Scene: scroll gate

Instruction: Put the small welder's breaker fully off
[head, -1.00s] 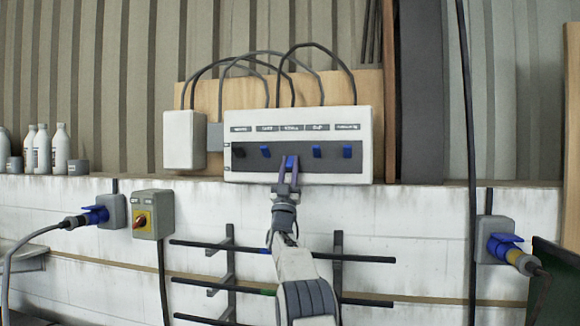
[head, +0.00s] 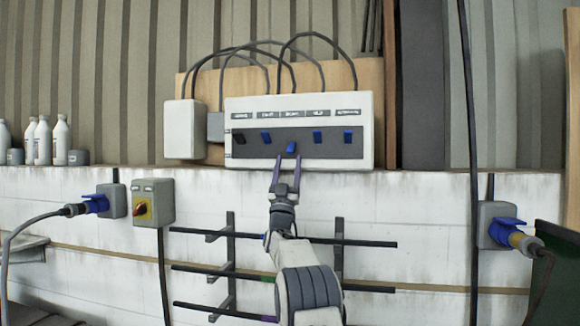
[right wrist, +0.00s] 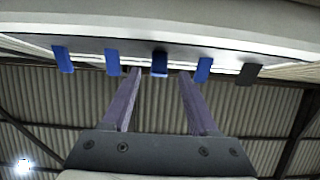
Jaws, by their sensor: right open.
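A white breaker box (head: 300,160) on the wall carries a dark strip with one black switch (head: 239,139) and several blue switches. The middle blue switch (head: 291,147) sits lower than its neighbours; it also shows in the right wrist view (right wrist: 160,63). The labels above are too blurred to tell surely which breaker is the small welder's. My right gripper (head: 286,160) is open and empty just below the middle switch. In the right wrist view its two purple fingers (right wrist: 160,75) stand apart on either side of that switch, with gaps. My left gripper is not in view.
A grey box with a red and yellow rotary switch (head: 142,210) and a blue plug socket (head: 97,204) are at left. Another socket (head: 505,232) is at right. Dark rack bars (head: 285,240) stick out below the breaker box. White bottles (head: 61,140) stand on the left ledge.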

